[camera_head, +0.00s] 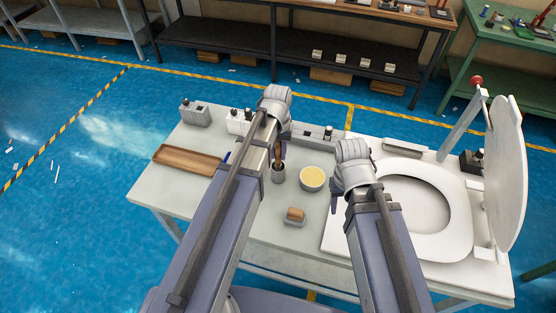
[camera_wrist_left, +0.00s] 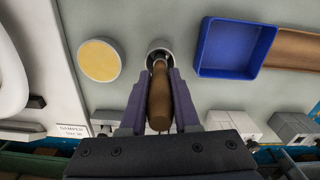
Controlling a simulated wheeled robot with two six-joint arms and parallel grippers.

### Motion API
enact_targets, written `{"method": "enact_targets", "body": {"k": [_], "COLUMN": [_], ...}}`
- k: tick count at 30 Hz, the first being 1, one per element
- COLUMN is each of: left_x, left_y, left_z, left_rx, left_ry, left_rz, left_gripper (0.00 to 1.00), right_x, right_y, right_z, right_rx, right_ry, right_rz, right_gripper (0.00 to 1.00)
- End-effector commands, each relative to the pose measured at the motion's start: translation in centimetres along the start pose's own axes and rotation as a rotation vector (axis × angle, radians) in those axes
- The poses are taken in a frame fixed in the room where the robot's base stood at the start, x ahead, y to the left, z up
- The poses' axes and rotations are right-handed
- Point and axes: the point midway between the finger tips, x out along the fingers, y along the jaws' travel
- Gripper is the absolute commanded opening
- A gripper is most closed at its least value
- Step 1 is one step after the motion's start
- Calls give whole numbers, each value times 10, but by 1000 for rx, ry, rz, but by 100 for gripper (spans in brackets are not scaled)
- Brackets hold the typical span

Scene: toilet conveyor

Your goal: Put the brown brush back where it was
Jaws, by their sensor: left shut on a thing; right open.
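The brown brush (camera_wrist_left: 160,98) stands between the two fingers of my left gripper (camera_wrist_left: 159,80), which is shut on its handle. In the head view my left gripper (camera_head: 279,150) is above the small grey cup (camera_head: 278,175), with part of the brush showing just over it. In the left wrist view the brush's far end lines up with the round mouth of the cup (camera_wrist_left: 160,48). I cannot tell how deep the end sits inside. My right gripper (camera_head: 335,204) is open and empty, left of the toilet seat; its fingers are mostly hidden by its wrist.
A bowl with yellow contents (camera_head: 312,178) stands right of the cup. A small brown block on a grey base (camera_head: 294,216) lies in front. A wooden tray (camera_head: 186,160) and a blue tray (camera_wrist_left: 204,46) are to the left. The toilet seat (camera_head: 447,212) and raised lid (camera_head: 507,180) fill the right.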

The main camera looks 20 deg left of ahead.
Motion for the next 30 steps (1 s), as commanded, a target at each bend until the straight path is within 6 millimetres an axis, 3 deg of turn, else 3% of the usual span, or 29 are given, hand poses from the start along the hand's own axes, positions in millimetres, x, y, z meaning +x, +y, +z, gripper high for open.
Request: {"method": "enact_targets", "body": {"k": [1,4,18,19,26,30], "left_x": [13,24,29,27,26,26], "left_y": [0,0,0,0,0,0], "left_z": [0,0,0,0,0,0], "left_rx": [0,0,0,0,0,0], "left_ry": [0,0,0,0,0,0], "left_rz": [0,0,0,0,0,0], "left_gripper": [0,0,0,33,59,60], "right_x": [13,24,28,27,26,26], "right_y": [-1,-2,-3,-2,-2,-2], "right_z": [-1,-1,-2,-2,-2,-2], "right_rx": [0,1,1,1,1,1], "right_ry": [0,0,0,0,0,0], "right_rz": [0,0,0,0,0,0], "right_gripper": [50,50,50,50,50,50]}}
